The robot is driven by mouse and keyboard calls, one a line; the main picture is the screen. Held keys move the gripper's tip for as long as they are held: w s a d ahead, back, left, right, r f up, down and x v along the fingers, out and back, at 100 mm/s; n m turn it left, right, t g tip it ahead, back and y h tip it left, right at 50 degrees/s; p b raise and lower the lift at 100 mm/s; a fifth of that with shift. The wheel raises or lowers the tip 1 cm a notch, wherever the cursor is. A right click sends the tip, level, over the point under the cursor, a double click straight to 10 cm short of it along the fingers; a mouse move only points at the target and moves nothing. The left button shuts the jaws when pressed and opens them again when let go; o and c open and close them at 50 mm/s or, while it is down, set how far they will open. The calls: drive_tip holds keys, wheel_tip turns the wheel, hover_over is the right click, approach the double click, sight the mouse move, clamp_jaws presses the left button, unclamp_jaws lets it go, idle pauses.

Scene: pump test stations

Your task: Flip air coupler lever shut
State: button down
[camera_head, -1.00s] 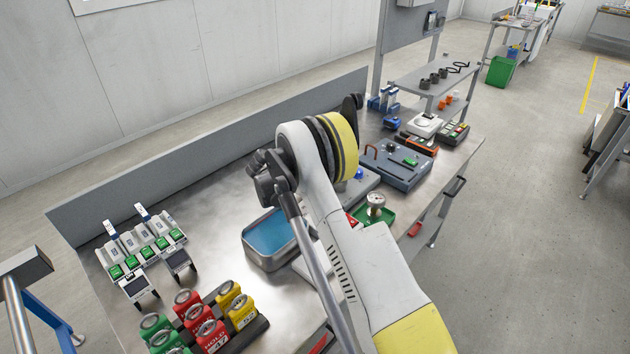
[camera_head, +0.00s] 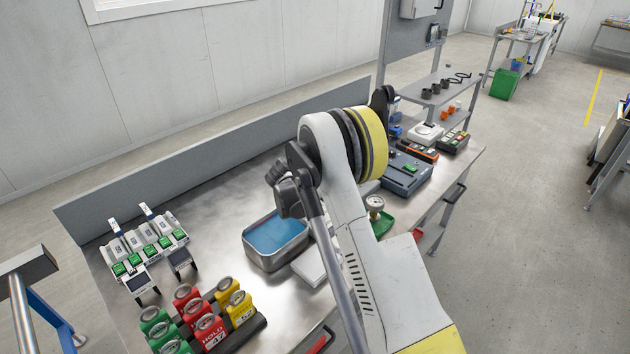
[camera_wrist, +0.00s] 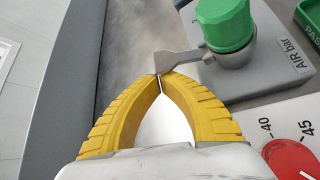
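The air coupler shows in the wrist view as a green cap (camera_wrist: 224,24) on a metal body, mounted on a grey block labelled "AIR bar" (camera_wrist: 268,72). Its flat grey lever (camera_wrist: 181,62) sticks out to the left, widening at its free end. My gripper (camera_wrist: 159,77) has its yellow fingertips together right at the lever's free end. They appear to touch or nearly touch it; I see no clear grip on it. In the head view my arm hides the gripper and the coupler.
A red dial (camera_wrist: 290,158) with numbers lies at lower right in the wrist view. Bare bench lies left of the tray.

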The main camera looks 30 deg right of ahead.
drive_tip(key=r+m+t, duration=0.1)
drive_tip(key=s+r+m+t+b, duration=0.1)
drive_tip(key=t, duration=0.1)
drive_tip(key=shift+d+r, duration=0.2)
drive_tip(key=shift+r, duration=0.25)
drive_tip(key=shift+s+r, duration=0.1)
drive_tip(key=shift+r, duration=0.55)
drive_tip(key=v, duration=1.2)
drive_tip(key=shift+r, duration=0.2)
drive_tip(key=shift+d, duration=0.1)
